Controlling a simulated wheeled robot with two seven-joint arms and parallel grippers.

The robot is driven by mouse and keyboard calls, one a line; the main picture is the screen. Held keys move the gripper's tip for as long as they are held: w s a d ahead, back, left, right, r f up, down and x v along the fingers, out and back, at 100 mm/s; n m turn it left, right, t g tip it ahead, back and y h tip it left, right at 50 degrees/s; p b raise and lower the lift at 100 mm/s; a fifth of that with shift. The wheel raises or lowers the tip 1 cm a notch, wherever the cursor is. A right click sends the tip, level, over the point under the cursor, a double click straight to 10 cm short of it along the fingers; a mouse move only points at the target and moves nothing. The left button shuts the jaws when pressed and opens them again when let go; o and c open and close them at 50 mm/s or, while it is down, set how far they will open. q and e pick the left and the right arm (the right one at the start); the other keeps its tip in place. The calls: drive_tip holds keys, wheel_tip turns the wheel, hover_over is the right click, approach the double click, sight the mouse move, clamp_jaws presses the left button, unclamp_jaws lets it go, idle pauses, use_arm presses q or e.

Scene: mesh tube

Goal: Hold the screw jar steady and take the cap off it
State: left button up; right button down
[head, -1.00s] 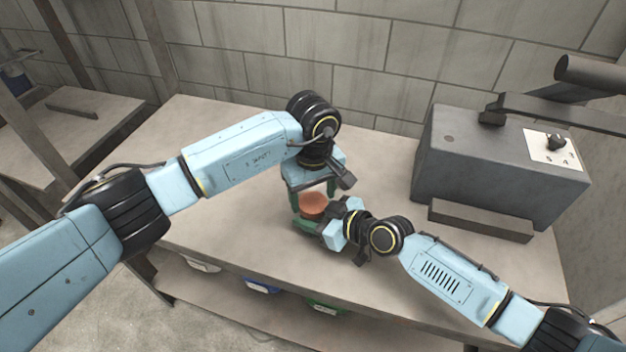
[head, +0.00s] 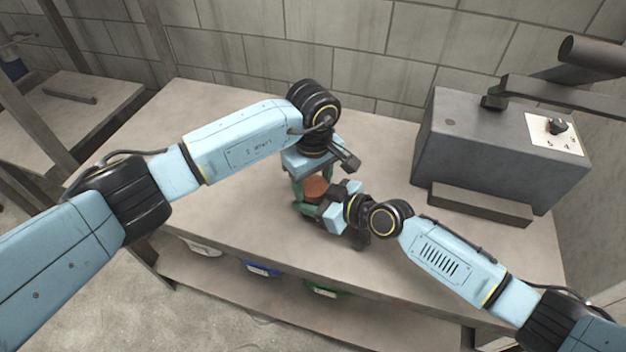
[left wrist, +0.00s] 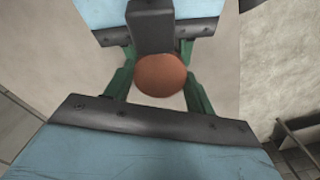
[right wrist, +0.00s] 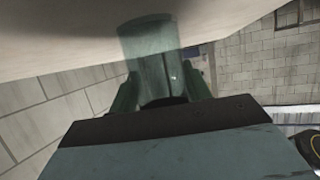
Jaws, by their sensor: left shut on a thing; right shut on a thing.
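The orange-brown cap (head: 316,187) tops the screw jar, which stands near the middle of the bench. The cap also shows round from above in the left wrist view (left wrist: 160,75). My left gripper (head: 312,184) points down over the jar, its green fingers shut on the cap from both sides. The clear, glassy jar body (right wrist: 150,45) shows in the right wrist view; in the head view it is mostly hidden by fingers. My right gripper (right wrist: 162,82) reaches in from the side and is shut on the jar body. I cannot tell whether cap and jar are apart.
A grey machine box (head: 470,150) with a lever and dial stands at the right of the bench (head: 220,220). Bins, one blue (head: 262,268) and one green (head: 322,288), sit under the front edge. The bench is clear left of the jar.

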use_arm(q)
drive_tip(key=n, duration=0.5)
drive_tip(key=shift+n, duration=0.4)
drive_tip(key=n, duration=0.6)
drive_tip(key=o, duration=1.1)
